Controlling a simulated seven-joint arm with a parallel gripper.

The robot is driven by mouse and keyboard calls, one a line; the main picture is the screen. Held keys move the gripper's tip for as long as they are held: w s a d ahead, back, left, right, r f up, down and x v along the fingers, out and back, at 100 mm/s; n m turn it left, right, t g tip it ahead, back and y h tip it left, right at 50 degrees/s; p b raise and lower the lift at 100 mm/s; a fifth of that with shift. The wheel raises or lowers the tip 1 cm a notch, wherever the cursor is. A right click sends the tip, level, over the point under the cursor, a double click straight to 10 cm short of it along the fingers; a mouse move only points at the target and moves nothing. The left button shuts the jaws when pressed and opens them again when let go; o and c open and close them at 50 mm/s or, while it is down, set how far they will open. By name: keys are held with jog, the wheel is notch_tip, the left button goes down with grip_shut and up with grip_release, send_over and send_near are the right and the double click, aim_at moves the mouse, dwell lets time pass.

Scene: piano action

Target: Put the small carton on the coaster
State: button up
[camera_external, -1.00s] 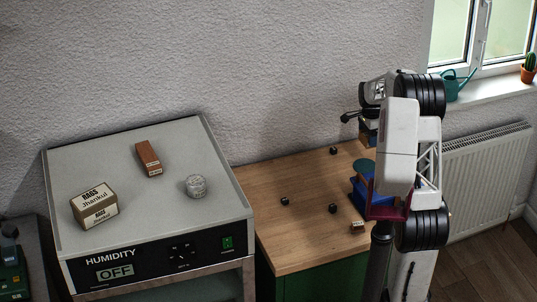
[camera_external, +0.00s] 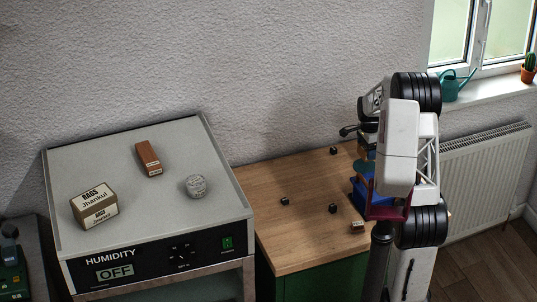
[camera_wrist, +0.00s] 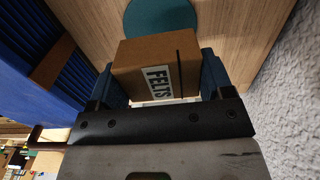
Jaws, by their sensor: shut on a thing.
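The small brown carton (camera_wrist: 155,58), with a white FELTS label, is between the two fingers of my gripper (camera_wrist: 163,80) in the wrist view. My gripper is shut on it. The round teal coaster (camera_wrist: 160,14) lies on the wooden top just beyond the carton in the wrist view, partly covered by it. The carton looks held above the wood, but I cannot tell the exact height. In the camera_external view my arm hides most of the carton and coaster.
A blue block-like thing (camera_wrist: 45,62) stands left of the carton in the wrist view, and the rough wall (camera_wrist: 285,90) is on the right. Several small dark pieces, one here (camera_external: 285,201), lie on the wooden top (camera_external: 300,235). The humidity cabinet (camera_external: 130,215) stands to the left.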

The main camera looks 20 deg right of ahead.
aim_at(356, 164)
jog(key=shift+f, duration=0.4)
jog(key=shift+f, duration=1.85)
jog(key=shift+f, duration=0.15)
jog(key=o, duration=0.9)
notch_tip(356, 164, up, 12)
jog(key=shift+f, duration=0.1)
jog(key=shift+r, duration=0.25)
